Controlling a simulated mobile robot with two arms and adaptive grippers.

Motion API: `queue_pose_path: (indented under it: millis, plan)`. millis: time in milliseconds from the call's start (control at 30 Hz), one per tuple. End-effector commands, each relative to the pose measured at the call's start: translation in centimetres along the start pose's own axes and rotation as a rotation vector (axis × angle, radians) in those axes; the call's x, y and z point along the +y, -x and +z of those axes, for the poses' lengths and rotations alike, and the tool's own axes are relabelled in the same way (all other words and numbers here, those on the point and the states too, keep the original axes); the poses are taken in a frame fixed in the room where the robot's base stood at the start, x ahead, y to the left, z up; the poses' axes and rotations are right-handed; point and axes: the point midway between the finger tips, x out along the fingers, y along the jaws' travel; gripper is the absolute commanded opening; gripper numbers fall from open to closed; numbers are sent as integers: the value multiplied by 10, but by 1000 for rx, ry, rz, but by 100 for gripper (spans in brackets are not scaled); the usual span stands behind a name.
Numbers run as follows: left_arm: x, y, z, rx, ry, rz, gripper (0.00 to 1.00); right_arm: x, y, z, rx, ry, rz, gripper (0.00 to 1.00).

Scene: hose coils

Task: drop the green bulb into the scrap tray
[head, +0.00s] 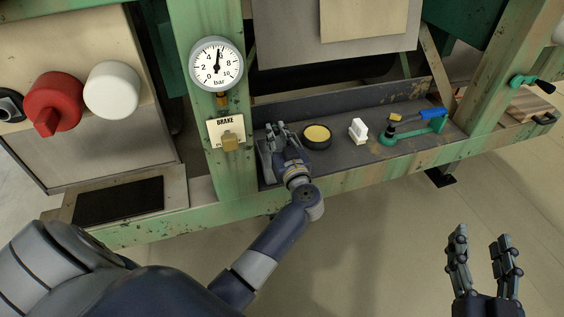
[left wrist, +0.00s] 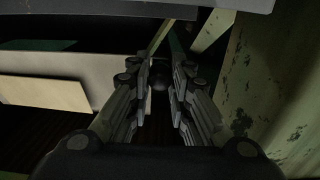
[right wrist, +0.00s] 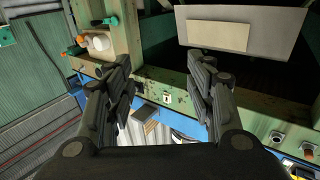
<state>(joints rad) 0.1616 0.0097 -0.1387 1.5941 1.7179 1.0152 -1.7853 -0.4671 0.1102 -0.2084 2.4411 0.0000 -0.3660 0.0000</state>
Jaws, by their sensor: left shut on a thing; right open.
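My left gripper (head: 283,137) is over the left end of the grey shelf, just right of the green post. In the left wrist view the left gripper (left wrist: 159,82) is shut on a small dark round thing (left wrist: 159,84). The light is too dim to tell its colour, so I cannot tell if it is the green bulb. No other green bulb shows clearly. I cannot surely tell which thing is the scrap tray; a grey box-like edge (head: 266,166) shows beside the left hand. My right gripper (head: 484,247) is open and empty over the floor at the lower right.
On the shelf (head: 345,172) are a round dark dish with yellow contents (head: 317,136), a white block (head: 358,130) and a green tool with a blue handle (head: 420,121). A pressure gauge (head: 216,65) and a BRAKE tag (head: 227,132) are on the post. Red (head: 54,101) and white (head: 112,90) knobs are left.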

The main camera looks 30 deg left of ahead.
Motion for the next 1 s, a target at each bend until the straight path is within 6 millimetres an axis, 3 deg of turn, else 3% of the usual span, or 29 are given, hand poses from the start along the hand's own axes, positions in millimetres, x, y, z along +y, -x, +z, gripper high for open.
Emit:
queue_pose_path:
  millis: [400,867,900,1000]
  plan:
    - [0,0,9,1,-1,0,0,-7,3,-52,275,-7,-15,50]
    - [0,0,10,1,-1,0,0,-8,6,-63,327,-9,-17,50]
    - [0,0,10,1,-1,0,23,-8,6,-63,327,-9,-17,50]
    - [0,0,10,1,-1,0,42,-8,6,-62,326,-9,-17,50]
